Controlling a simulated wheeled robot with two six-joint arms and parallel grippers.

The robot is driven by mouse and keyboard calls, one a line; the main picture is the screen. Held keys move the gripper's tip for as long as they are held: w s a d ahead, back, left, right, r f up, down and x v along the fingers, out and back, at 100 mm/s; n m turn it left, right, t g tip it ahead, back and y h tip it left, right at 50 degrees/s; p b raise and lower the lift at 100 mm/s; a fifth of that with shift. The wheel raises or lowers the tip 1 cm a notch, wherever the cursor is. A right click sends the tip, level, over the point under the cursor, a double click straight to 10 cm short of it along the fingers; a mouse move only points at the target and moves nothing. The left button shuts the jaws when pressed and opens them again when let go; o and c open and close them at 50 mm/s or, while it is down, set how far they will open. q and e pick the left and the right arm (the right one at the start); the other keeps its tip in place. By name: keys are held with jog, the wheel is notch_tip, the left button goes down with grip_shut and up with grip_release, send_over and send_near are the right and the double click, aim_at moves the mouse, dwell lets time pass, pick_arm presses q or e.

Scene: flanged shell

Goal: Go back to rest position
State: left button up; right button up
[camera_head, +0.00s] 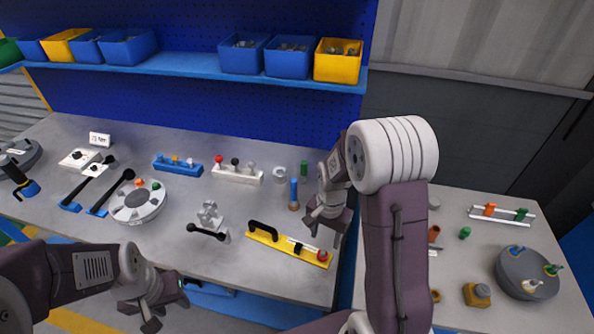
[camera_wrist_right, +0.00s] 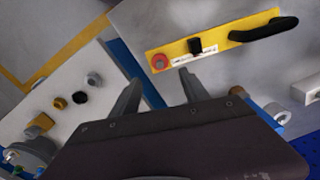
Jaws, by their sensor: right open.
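My left gripper (camera_head: 167,314) is at the lower left in the head view, in front of the bench's near edge, with its fingers apart and nothing between them. My right gripper (camera_head: 326,229) is over the right end of the grey bench (camera_head: 120,245), close to the yellow panel. In the right wrist view its two fingers (camera_wrist_right: 160,92) are spread and empty. The yellow panel (camera_head: 262,234) carries a black handle, a small black switch and a red button. It also shows beyond the fingers in the right wrist view (camera_wrist_right: 215,43).
A second table (camera_head: 460,290) on the right holds a grey round base (camera_head: 525,276) and small parts. Several fixtures stand on the bench, including a round grey base (camera_head: 138,204) and a blue rack (camera_head: 178,165). A shelf (camera_head: 200,66) with blue and yellow bins is behind.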

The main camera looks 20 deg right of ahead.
jog(key=s+a+r+n+t, duration=0.1)
jog(key=s+a+r+n, duration=0.3)
jog(key=s+n, duration=0.5)
jog(key=shift+a+r+n, duration=0.25)
jog(key=shift+a+n, duration=0.05)
jog(key=shift+a, duration=0.25)
jog(key=shift+w, duration=0.2)
jog(key=shift+s, duration=0.1)
